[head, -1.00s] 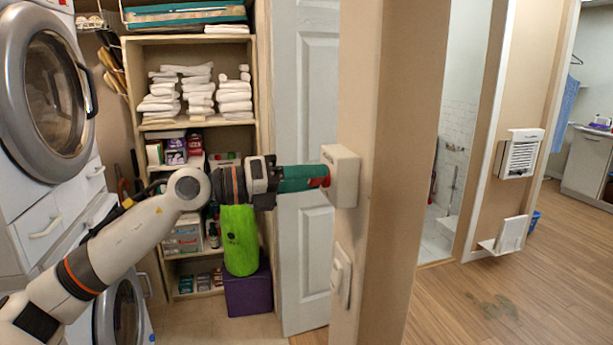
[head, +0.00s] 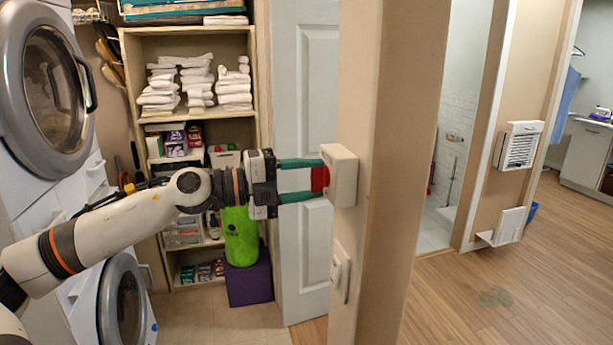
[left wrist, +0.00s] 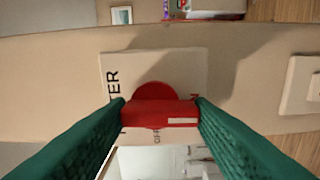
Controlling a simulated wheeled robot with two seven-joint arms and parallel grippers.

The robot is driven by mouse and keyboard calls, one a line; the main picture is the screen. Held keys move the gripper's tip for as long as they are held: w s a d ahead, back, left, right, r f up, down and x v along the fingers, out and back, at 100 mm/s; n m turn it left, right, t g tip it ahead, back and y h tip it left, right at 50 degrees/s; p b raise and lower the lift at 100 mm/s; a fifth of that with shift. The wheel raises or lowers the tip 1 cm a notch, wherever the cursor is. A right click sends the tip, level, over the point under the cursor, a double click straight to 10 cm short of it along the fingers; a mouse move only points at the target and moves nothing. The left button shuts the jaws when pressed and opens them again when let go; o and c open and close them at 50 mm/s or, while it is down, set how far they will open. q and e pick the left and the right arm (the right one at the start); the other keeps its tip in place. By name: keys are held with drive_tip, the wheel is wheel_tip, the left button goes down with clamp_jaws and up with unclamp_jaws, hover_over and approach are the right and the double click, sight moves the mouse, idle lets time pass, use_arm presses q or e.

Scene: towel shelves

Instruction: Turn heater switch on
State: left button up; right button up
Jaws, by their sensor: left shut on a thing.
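The heater switch box (head: 344,176) is a cream box on the narrow end of the wall, right of my left gripper in the head view. Its red switch knob (head: 319,180) faces my gripper. In the left wrist view the red knob (left wrist: 158,108) sits on the cream plate (left wrist: 180,70), with partly hidden black lettering. My left gripper (head: 316,179) has green fingers, one above and one below the knob in the head view. In the wrist view the fingertips touch both sides of the knob, so it is shut on the knob. My right gripper is not in view.
Another wall switch (head: 340,271) is below the box. A white door (head: 303,150) and a towel shelf (head: 190,45) stand behind my arm. Washing machines (head: 45,90) are at the left. Open wooden floor (head: 490,280) lies to the right.

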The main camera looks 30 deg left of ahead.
use_arm(q)
drive_tip(key=shift+n, duration=0.4)
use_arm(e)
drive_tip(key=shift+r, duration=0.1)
use_arm(q)
drive_tip(key=o, duration=1)
drive_tip(key=shift+a, duration=0.1)
